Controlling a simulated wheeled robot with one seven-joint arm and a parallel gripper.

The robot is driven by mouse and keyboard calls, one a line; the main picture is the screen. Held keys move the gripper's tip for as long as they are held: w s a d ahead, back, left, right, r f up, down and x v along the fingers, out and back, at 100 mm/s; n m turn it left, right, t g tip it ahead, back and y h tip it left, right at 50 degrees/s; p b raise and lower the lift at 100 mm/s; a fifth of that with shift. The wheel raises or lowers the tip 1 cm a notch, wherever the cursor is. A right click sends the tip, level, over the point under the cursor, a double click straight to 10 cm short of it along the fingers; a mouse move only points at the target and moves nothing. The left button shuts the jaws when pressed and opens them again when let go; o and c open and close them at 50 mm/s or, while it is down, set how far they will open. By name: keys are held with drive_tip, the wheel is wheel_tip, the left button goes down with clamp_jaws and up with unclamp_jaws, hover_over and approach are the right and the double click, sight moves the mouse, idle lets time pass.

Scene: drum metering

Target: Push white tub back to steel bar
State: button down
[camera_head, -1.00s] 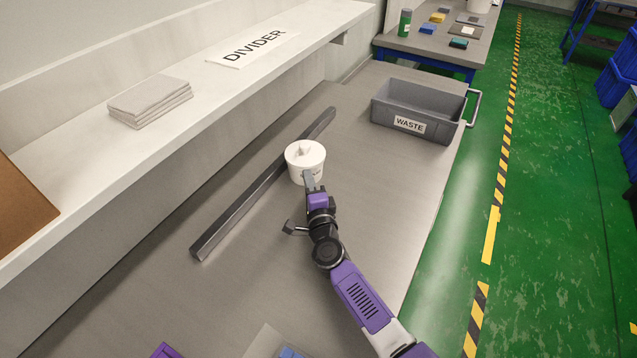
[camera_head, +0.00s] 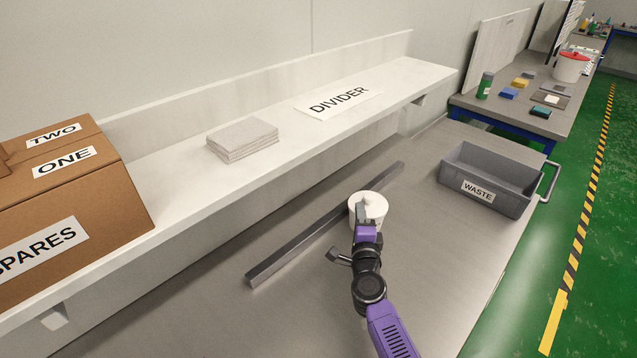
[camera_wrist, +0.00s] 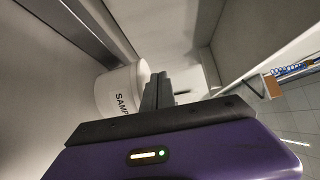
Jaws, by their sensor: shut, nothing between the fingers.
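The white tub (camera_head: 375,206) stands upright on the grey bench, close in front of the long steel bar (camera_head: 312,235). From this angle I cannot tell whether the tub touches the bar. My gripper (camera_head: 361,212) is shut and empty, with its fingertips right at the near side of the tub, covering part of it. In the wrist view the tub (camera_wrist: 116,92) shows lettering starting "SAMP", and the shut fingers (camera_wrist: 156,90) stand beside it. Contact between fingers and tub is hard to judge. The bar (camera_wrist: 80,32) runs behind the tub there.
A grey WASTE bin (camera_head: 490,180) stands to the right on the bench. A white shelf with a DIVIDER label (camera_head: 338,102), a stack of cloths (camera_head: 243,139) and a cardboard SPARES box (camera_head: 70,215) runs along the back. The bench around the bar's left end is clear.

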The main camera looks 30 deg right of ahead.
drive_tip(key=w+a+b, duration=0.2)
drive_tip(key=w+b, duration=0.1)
drive_tip(key=w, duration=0.5)
drive_tip(key=w+a+b, duration=0.3)
drive_tip(key=w+b, duration=0.1)
drive_tip(key=w, duration=0.4)
